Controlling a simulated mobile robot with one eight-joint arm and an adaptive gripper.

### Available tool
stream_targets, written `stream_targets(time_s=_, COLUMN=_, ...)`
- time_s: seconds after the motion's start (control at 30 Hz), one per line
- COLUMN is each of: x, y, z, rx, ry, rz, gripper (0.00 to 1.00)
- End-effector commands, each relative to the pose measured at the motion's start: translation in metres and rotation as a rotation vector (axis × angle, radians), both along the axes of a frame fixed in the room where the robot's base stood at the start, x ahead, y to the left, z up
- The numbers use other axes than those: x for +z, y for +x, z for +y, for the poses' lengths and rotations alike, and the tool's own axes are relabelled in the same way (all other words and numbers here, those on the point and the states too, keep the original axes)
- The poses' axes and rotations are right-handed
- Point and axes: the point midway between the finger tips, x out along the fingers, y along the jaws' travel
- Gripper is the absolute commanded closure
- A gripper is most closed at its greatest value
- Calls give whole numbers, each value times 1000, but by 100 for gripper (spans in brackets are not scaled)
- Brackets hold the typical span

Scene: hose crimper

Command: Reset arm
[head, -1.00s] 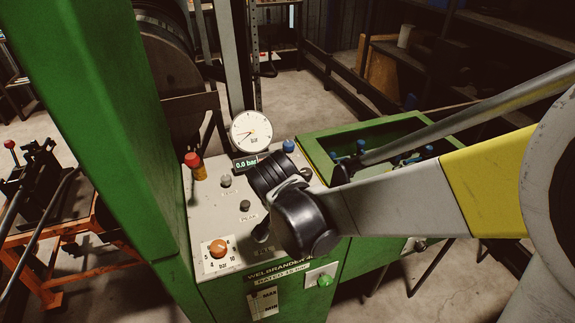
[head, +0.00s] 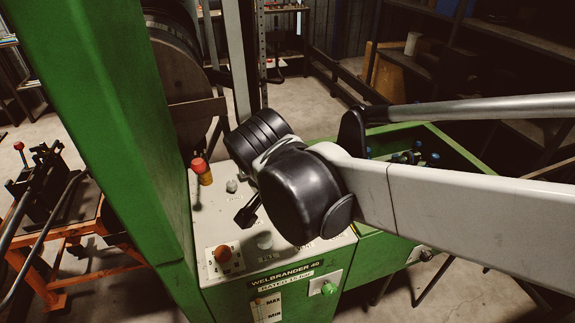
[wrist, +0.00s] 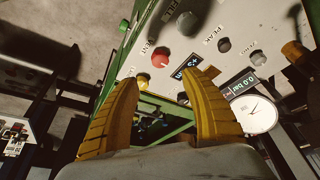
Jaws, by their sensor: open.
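My gripper (wrist: 158,78) shows in the wrist view as two yellow ridged fingers, spread apart with nothing between them. It hangs over the control panel, whose sloping face (wrist: 205,45) lies beyond the fingertips. In the head view my black wrist covers the middle of the pale panel top (head: 205,222), and the fingers are hidden. My arm reaches in from the right edge.
The green press cabinet (head: 85,110) stands close at the left. A green open bin (head: 455,150) lies behind my arm. An orange-framed bench (head: 75,240) stands left.

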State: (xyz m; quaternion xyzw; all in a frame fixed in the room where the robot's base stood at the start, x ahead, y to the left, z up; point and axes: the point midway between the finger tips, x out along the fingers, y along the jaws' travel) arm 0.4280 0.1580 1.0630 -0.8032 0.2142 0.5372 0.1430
Motion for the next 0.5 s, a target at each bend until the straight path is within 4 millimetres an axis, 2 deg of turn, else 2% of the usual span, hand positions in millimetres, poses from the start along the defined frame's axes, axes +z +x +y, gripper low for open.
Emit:
stream_targets(time_s=0.33, x=0, y=-1, z=-4, rx=7, ry=2, rz=0, gripper=46)
stream_targets(time_s=0.43, x=3, y=-5, z=-24, rx=53, ry=15, rz=2, gripper=46)
stream_targets(time_s=0.5, x=6, y=-12, z=-48, rx=115, ry=29, rz=-6, gripper=46)
